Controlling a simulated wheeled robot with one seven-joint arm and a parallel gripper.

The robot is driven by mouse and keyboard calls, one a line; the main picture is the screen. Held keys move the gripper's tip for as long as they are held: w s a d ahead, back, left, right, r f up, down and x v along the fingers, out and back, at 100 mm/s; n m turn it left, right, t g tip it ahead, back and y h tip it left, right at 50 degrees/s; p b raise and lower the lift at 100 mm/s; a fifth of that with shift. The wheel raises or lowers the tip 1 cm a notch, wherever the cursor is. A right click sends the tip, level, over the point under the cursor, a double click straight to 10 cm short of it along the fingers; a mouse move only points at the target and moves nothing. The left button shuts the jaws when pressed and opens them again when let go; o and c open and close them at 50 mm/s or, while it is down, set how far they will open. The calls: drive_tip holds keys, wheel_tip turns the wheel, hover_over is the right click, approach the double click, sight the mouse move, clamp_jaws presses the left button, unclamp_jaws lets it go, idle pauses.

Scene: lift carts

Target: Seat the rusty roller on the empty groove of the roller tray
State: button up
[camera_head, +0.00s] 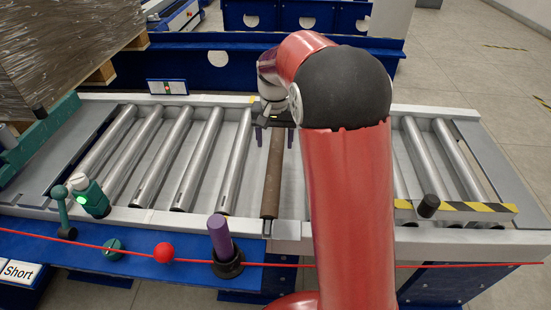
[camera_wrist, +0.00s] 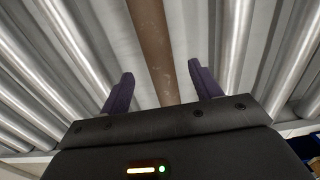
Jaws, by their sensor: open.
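The rusty roller (camera_head: 272,180) is a brown bar lying lengthwise across the conveyor bed, among shiny grey rollers (camera_head: 198,160). It also shows in the wrist view (camera_wrist: 152,45), running between the fingers. My gripper (camera_head: 274,137) is open over the roller's far part, one purple finger on each side. In the wrist view the open fingers (camera_wrist: 161,72) straddle the roller's line with gaps; contact is not visible. A green frame (camera_head: 40,140) with a grey cylinder stands at the left edge; I cannot tell whether it is the roller tray. No empty groove is clearly visible.
My red arm hides the bed right of the rusty roller. A purple post (camera_head: 220,238) stands in a black cup on the blue front ledge. A red cord with a red ball (camera_head: 164,252) crosses the front. A striped bar (camera_head: 465,209) lies right. A wrapped pallet load (camera_head: 65,45) stands back left.

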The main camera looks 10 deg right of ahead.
sight(276, 151)
drive_tip(key=f, duration=0.4)
drive_tip(key=f+b, duration=0.1)
drive_tip(key=f, duration=0.1)
drive_tip(key=shift+w+d, duration=0.2)
drive_tip(key=shift+w, duration=0.1)
drive_tip(key=shift+r, duration=0.1)
clamp_jaws()
